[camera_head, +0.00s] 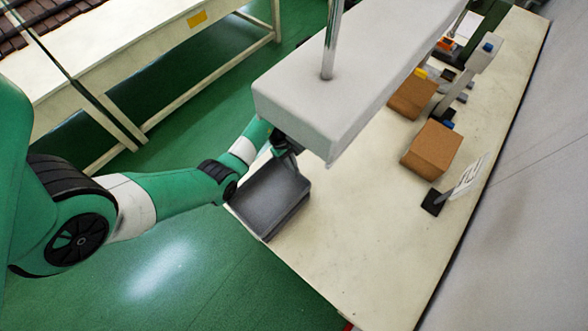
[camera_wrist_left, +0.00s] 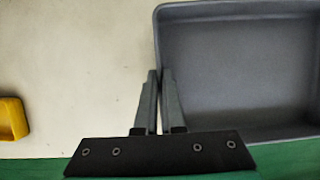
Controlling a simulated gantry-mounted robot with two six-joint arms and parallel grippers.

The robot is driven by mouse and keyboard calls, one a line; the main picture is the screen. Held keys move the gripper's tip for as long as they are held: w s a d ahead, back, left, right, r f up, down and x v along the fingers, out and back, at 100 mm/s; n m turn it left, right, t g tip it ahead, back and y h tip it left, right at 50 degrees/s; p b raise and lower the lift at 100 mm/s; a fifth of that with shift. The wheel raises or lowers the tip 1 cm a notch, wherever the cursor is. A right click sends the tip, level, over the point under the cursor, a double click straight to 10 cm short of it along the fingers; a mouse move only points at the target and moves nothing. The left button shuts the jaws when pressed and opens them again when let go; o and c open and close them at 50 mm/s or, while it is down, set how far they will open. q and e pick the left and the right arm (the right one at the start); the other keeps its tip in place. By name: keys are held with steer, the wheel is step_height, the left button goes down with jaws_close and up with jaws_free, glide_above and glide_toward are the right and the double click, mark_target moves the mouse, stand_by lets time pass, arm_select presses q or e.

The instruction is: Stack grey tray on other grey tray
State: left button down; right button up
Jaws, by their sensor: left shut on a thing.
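A dark grey, shallow rectangular tray (camera_head: 268,192) is at the near left edge of the pale table in the head view. It shows empty in the left wrist view (camera_wrist_left: 240,75). My left gripper (camera_head: 284,150) is at the tray's far side in the head view. In the left wrist view its two fingers (camera_wrist_left: 159,88) are closed together on the tray's left rim. My right gripper is not in view.
The pale table (camera_head: 365,240) is clear to the right of the tray. Two brown boxes (camera_head: 432,148) and a small sign on a dark base (camera_head: 466,180) stand farther along it. A yellow container (camera_wrist_left: 12,119) lies left of the fingers in the wrist view.

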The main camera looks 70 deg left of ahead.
arm_select(q)
steer(key=shift+w+f, duration=0.1)
steer(key=shift+f, duration=0.15)
step_height(320, 180, down, 3)
steer(key=shift+b, duration=0.85)
steer(key=shift+f+b, duration=0.4)
steer(key=shift+f, duration=0.15)
steer(key=c, duration=1)
jaws_free()
steer(key=shift+r, duration=0.1)
